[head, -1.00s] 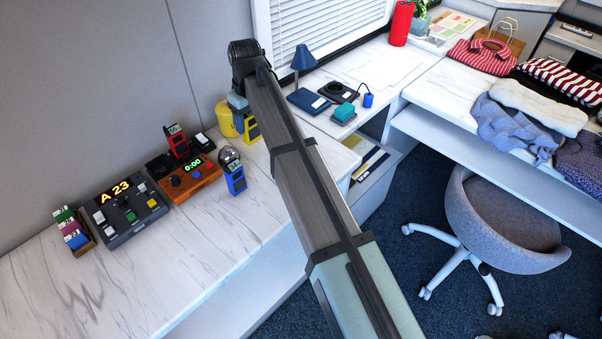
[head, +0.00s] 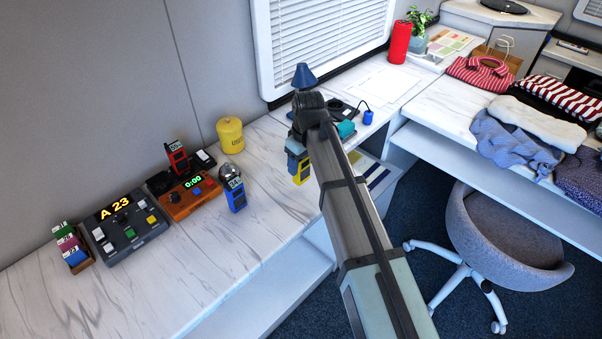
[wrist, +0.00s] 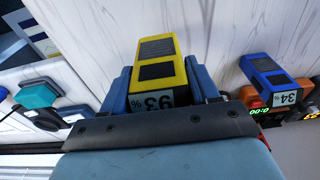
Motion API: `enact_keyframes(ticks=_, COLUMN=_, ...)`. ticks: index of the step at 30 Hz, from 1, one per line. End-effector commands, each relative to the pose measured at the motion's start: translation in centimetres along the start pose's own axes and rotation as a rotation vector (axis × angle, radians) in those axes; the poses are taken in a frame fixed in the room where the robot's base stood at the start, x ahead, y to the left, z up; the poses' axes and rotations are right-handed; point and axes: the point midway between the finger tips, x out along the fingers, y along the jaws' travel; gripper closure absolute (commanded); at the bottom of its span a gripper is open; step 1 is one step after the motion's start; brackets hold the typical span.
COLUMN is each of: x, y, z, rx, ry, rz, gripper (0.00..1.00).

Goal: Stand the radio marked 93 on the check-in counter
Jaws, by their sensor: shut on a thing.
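The yellow radio (head: 299,168) hangs from my gripper (head: 297,150), partly hidden by it, over the right end of the white marbled counter (head: 240,265). In the wrist view the yellow radio (wrist: 159,65) sits between the two blue fingers of my gripper (wrist: 160,84), which are shut on it. Its label reads 93 %. I cannot tell how high its base is above the surface. A blue radio (head: 235,193) marked 34 % in the wrist view (wrist: 270,80) stands on the same counter, left of my gripper in the head view.
A yellow canister (head: 230,136), a red radio (head: 176,157), an orange timer (head: 190,198) and a grey display box (head: 127,228) reading A 23 stand along the back. A blue lamp (head: 304,76) and a teal item (head: 346,130) lie beyond my gripper. The front left counter is clear.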

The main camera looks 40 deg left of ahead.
Motion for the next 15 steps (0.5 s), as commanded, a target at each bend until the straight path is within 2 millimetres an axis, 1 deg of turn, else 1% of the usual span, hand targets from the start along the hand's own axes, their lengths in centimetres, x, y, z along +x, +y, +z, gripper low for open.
enact_keyframes(ticks=1, x=0.5, y=0.0, z=0.1, rx=0.0, ry=-0.001, rz=-0.001, gripper=0.8)
enact_keyframes(ticks=7, x=1.9, y=0.0, z=0.2, rx=0.0, ry=0.0, rz=0.0, gripper=0.8)
enact_keyframes(ticks=12, x=3.9, y=0.0, z=0.5, rx=0.0, ry=0.0, rz=0.0, gripper=0.8)
enact_keyframes(ticks=15, x=4.4, y=0.0, z=0.5, rx=0.0, ry=0.001, rz=0.0, gripper=0.8)
